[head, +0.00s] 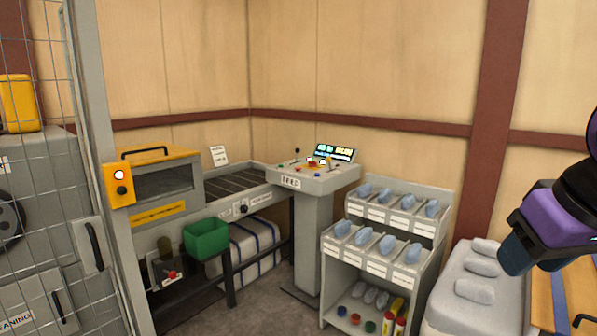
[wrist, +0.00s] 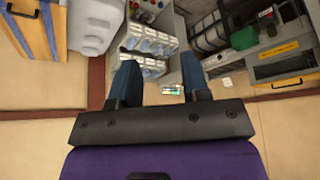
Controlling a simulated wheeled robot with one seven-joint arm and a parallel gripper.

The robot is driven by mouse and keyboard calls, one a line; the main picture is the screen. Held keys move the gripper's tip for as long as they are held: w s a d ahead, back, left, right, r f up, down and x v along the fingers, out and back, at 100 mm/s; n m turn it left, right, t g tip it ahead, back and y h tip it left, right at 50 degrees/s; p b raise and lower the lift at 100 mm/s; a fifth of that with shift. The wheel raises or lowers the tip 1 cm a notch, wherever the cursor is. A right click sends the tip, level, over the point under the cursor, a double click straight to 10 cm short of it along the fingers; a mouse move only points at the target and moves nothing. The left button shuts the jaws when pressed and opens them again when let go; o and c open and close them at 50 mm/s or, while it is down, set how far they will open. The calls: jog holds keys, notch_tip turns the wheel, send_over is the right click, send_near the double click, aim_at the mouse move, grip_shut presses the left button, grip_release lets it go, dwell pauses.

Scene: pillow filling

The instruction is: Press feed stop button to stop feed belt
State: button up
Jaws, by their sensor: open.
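A grey pedestal console labelled FEED (head: 291,183) stands in the back corner at the end of the feed belt (head: 235,184). Its sloped top carries small coloured buttons, a red one (head: 313,164) among them, and a lit display (head: 334,152). Which one is the feed stop button is too small to read. My gripper (head: 517,258) is at the right edge, well apart from the console. In the wrist view my gripper (wrist: 153,85) shows two blue fingers spread apart with nothing between them. The lit display also shows small in the wrist view (wrist: 172,90).
A rack of bins with blue items (head: 385,235) stands right of the console. A green bin (head: 207,239) hangs before the belt. A yellow-topped machine (head: 160,180) and mesh fence (head: 50,80) are at left. Some floor shows at front centre.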

grip_shut()
dwell(1.9)
